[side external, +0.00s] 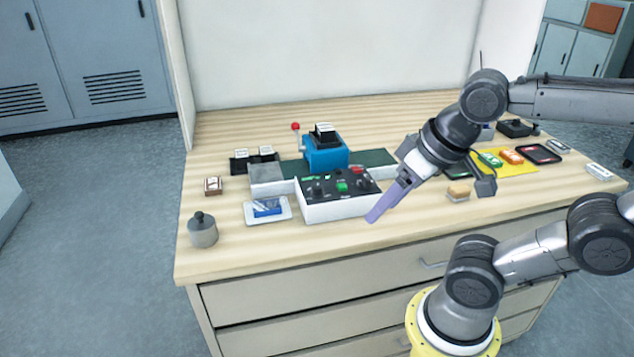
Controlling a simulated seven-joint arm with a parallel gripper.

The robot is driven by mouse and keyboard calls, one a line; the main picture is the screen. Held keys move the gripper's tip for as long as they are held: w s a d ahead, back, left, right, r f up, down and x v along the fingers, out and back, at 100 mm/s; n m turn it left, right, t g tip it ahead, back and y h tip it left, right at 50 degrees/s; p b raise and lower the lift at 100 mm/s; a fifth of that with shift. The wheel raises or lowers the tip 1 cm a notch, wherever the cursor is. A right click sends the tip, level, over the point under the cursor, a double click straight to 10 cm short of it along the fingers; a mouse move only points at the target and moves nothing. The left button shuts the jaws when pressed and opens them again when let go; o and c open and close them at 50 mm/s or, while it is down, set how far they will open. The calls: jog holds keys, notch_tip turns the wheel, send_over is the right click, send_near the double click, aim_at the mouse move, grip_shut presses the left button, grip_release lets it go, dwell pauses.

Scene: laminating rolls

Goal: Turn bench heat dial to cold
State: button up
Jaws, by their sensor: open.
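A white control box (338,208) with a sloped black top panel stands near the front middle of the bench. Its panel carries a green button (342,186), a red part (358,170) and small dark knobs, one at the left (316,190) and one at the right (361,183). The labels are too small to read, so I cannot tell which knob is the heat dial or where it points. My gripper (376,214) is open and tilted down to the left, its purple-grey fingers just beside the box's right front corner. I see no object between the fingers.
A blue machine (325,154) with a red-knobbed lever stands behind the box. A white tray (282,216) with a blue item and a grey weight (202,230) lie left. A yellow mat (520,166) with coloured items lies right. The bench front is mostly clear.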

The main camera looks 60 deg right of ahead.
jog(key=w+d+r+m+g, duration=0.3)
jog(key=w+d+r+m, duration=0.1)
jog(key=w+r+m, duration=0.65)
jog(key=m+g, duration=0.2)
jog(key=m, duration=0.5)
send_over(317, 186)
notch_tip(317, 186, down, 7)
jog(key=shift+n, duration=0.35)
notch_tip(317, 186, down, 13)
jog(key=shift+f, duration=0.2)
grip_shut()
